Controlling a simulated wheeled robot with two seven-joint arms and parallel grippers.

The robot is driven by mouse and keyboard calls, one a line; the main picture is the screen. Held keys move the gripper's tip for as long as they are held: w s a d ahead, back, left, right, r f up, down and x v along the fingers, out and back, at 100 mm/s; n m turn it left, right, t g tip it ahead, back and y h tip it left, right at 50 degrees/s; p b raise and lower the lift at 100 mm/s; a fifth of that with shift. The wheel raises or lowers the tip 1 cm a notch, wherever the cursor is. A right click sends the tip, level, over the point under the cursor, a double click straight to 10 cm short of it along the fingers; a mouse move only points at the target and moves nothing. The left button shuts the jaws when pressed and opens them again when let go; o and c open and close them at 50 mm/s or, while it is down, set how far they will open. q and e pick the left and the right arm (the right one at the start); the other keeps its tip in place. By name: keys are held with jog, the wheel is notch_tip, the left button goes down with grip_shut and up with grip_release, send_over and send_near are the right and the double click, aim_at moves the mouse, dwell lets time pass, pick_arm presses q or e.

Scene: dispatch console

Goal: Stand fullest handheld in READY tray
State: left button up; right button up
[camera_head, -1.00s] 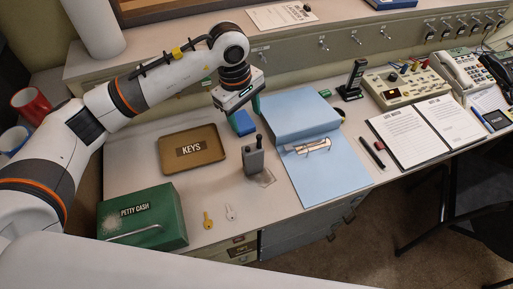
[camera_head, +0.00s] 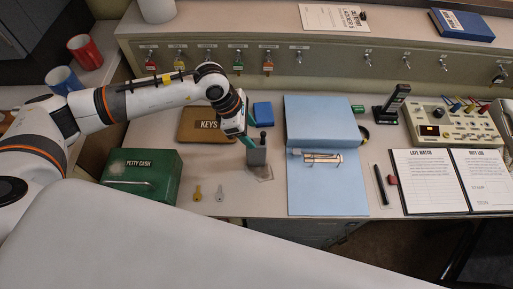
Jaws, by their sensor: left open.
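A grey handheld radio (camera_head: 257,157) with a short dark antenna stands upright on the desk in the head view, on or beside a small clear sheet. My left gripper (camera_head: 250,132) is open just above and behind it, its teal fingers close to the radio's top. I cannot tell whether they touch it. Another dark upright device (camera_head: 395,99) stands in a black base to the right; its display is too small to read. I see no tray marked READY. My right gripper is out of view.
A green PETTY CASH box (camera_head: 142,176), two loose keys, a blue folder (camera_head: 325,187) and an open log (camera_head: 430,185) surround the radio. A control panel (camera_head: 455,125) stands at right.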

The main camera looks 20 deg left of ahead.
aim_at(253, 140)
pick_arm(q)
jog(key=shift+d+f, duration=0.3)
jog(key=shift+f, duration=0.1)
jog(key=shift+d+f, duration=0.15)
jog(key=x, duration=0.1)
jog(key=p+x, duration=0.1)
jog(key=x, duration=0.1)
jog(key=p+x, duration=0.1)
jog(key=shift+s+f, duration=0.3)
jog(key=shift+s, duration=0.05)
jog(key=shift+f, duration=0.35)
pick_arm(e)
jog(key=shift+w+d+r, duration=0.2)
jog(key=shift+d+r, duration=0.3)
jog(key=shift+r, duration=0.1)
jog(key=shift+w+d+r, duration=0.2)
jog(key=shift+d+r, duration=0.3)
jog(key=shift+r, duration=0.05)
pick_arm(q)
jog(key=shift+c, duration=0.4)
jog(key=shift+w, duration=0.1)
grip_shut()
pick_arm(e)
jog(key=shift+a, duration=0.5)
